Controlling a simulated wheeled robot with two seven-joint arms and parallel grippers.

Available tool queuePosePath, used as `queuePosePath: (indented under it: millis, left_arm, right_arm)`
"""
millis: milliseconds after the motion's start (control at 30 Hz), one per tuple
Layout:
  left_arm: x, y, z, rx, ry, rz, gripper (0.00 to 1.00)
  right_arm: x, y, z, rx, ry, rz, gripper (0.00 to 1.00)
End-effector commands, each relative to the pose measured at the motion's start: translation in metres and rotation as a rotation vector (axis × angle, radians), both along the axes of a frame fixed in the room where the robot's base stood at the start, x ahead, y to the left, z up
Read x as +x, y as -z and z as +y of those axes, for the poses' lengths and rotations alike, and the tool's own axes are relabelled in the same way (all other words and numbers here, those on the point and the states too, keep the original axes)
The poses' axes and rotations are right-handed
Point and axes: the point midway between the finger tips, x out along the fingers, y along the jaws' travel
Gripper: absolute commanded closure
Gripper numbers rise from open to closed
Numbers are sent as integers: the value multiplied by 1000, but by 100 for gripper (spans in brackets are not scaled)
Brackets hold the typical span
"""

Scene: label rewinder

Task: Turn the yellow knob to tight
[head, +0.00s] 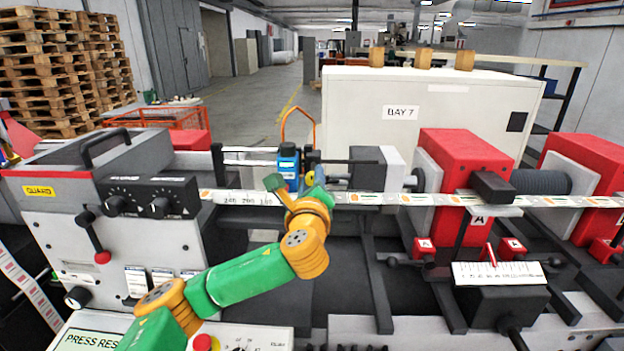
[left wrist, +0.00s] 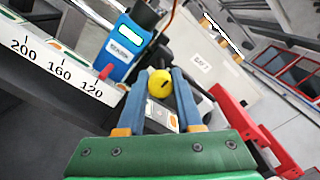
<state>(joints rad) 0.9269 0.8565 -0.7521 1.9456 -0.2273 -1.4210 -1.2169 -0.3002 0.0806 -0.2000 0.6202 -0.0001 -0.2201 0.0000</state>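The yellow knob (left wrist: 160,84) is round with a small dark mark on its face. In the left wrist view it sits between the two blue fingers of my left gripper (left wrist: 165,76), near their tips. The fingers stand apart, one on each side of it; I cannot tell whether they touch it. In the head view my left gripper (head: 298,187) is at the middle of the machine, beside the blue device (head: 288,164), and mostly hides the knob. The blue device (left wrist: 122,45) is left of the knob in the wrist view. My right gripper is not in view.
A numbered scale (left wrist: 62,73) with a red pointer (left wrist: 105,72) runs beside the knob. The label strip (head: 375,198) crosses the machine. Red blocks (head: 462,165) stand at the right, a black dial box (head: 150,197) at the left. A white BAY 7 cabinet (head: 360,135) stands behind.

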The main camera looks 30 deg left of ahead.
Motion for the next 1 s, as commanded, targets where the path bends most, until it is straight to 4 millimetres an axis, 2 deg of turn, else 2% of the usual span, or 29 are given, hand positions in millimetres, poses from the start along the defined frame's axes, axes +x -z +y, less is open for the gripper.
queuePosePath:
  millis: [33,100,400,467,600,733,1000]
  left_arm:
    - [0,3,0,0,1,6,53]
    - [0,2,0,-1,0,5,37]
    - [-2,2,-1,0,1,0,37]
    - [-8,4,-6,0,3,-2,37]
    - [-34,6,-23,-1,5,-3,37]
    - [-53,4,-34,-1,4,0,37]
    - [-61,1,-37,-1,0,3,37]
  right_arm:
    - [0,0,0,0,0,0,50]
    - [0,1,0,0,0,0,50]
    - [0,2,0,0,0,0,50]
    - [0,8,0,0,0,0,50]
    - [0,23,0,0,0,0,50]
    - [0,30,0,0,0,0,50]
    - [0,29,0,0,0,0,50]
